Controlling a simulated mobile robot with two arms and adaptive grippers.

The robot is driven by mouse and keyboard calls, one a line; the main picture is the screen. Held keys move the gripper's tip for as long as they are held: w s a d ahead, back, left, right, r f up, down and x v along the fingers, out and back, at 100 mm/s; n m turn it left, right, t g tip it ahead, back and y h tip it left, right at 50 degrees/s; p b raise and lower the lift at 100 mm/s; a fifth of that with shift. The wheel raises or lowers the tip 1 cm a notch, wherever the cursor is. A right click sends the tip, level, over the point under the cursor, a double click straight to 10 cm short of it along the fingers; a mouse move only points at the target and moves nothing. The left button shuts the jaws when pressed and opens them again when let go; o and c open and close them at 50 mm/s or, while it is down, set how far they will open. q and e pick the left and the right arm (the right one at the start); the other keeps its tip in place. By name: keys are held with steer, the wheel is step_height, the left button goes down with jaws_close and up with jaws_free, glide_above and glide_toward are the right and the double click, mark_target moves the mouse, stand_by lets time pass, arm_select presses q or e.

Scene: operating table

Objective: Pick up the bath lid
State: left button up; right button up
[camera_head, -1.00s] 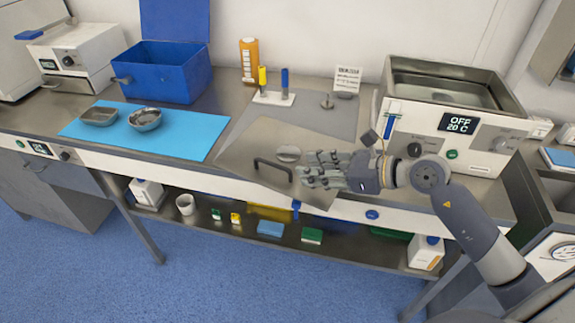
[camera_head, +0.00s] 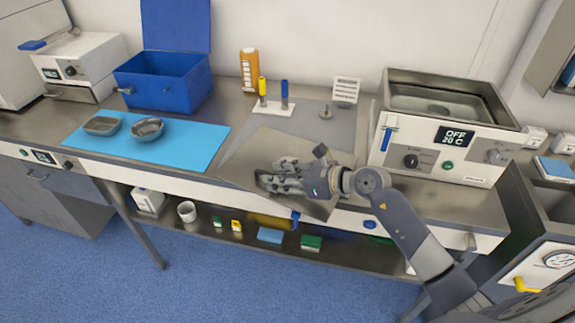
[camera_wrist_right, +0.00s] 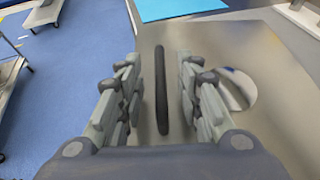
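The bath lid (camera_head: 264,146) is a flat grey metal plate lying tilted in plan on the worktop, reaching to its front edge. In the right wrist view the lid (camera_wrist_right: 275,75) fills the right side, with its black bar handle (camera_wrist_right: 161,115) standing between my two rows of fingers. In the wrist view my right gripper (camera_wrist_right: 166,82) is open, with gaps to the handle on both sides. My left gripper is not in view.
The water bath (camera_head: 450,150), display reading OFF 20 C, stands right of the lid. A blue mat (camera_head: 180,158) with two metal bowls lies left, before a blue box (camera_head: 165,90). A pen stand (camera_head: 273,105) and a small metal weight (camera_head: 326,112) stand behind the lid.

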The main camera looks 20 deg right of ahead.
steer(key=shift+c, duration=0.3)
jaws_close()
steer(key=shift+r, duration=0.1)
